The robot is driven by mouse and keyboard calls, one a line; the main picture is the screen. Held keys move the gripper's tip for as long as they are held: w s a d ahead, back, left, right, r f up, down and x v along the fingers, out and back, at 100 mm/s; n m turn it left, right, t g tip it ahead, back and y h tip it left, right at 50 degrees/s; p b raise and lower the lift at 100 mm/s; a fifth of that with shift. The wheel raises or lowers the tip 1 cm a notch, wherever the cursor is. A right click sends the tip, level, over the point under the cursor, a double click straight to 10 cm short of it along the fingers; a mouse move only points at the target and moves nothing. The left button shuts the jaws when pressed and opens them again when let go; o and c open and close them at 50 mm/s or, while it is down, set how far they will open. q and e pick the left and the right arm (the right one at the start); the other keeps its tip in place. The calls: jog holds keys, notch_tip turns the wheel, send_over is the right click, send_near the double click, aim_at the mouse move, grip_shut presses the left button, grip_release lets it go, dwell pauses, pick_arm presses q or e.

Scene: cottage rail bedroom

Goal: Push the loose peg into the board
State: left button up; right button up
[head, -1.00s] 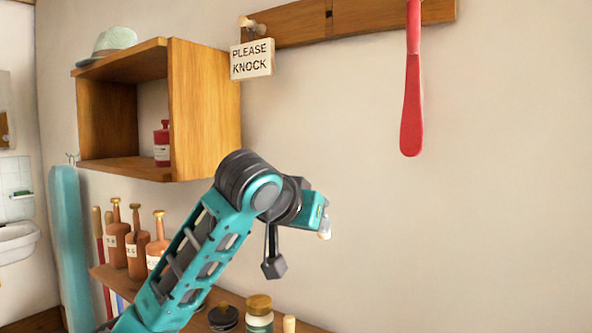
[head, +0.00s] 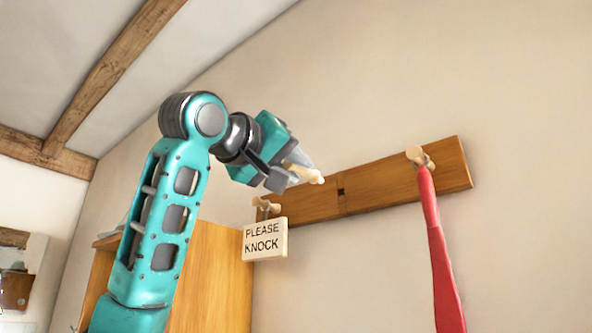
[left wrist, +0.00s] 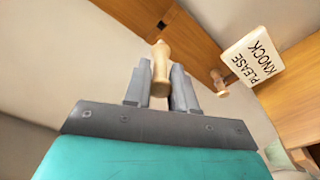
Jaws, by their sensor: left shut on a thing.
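The loose peg (head: 308,174) is pale turned wood, held in my left gripper (head: 288,172). My left gripper is shut on it. The wooden board (head: 385,190) is fixed along the wall, with a small dark square hole (head: 341,192). The hole (left wrist: 161,24) also shows in the left wrist view, beyond the peg's end. In the head view the peg is left of the hole and a little higher; I cannot tell the gap in depth. My right gripper is not in view.
A "PLEASE KNOCK" sign (head: 265,240) hangs from a peg on the board's left part. A long red thing (head: 440,250) hangs from a peg (head: 418,157) on the right part. The wall above the board is bare.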

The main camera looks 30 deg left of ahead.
aim_at(312, 176)
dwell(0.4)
pick_arm(q)
jog(key=shift+w, duration=0.3)
jog(key=shift+w+d+p, duration=0.2)
jog(key=shift+w+p, duration=0.4)
jog(key=shift+w, duration=0.65)
jog(key=shift+w+d+p, duration=0.2)
jog(key=shift+w+p, duration=0.4)
jog(key=shift+w, duration=0.65)
jog(key=shift+w, duration=0.1)
jog(key=shift+w+d+p, duration=0.2)
jog(key=shift+w+p, duration=0.75)
jog(key=shift+w, duration=0.5)
jog(key=o, duration=0.9)
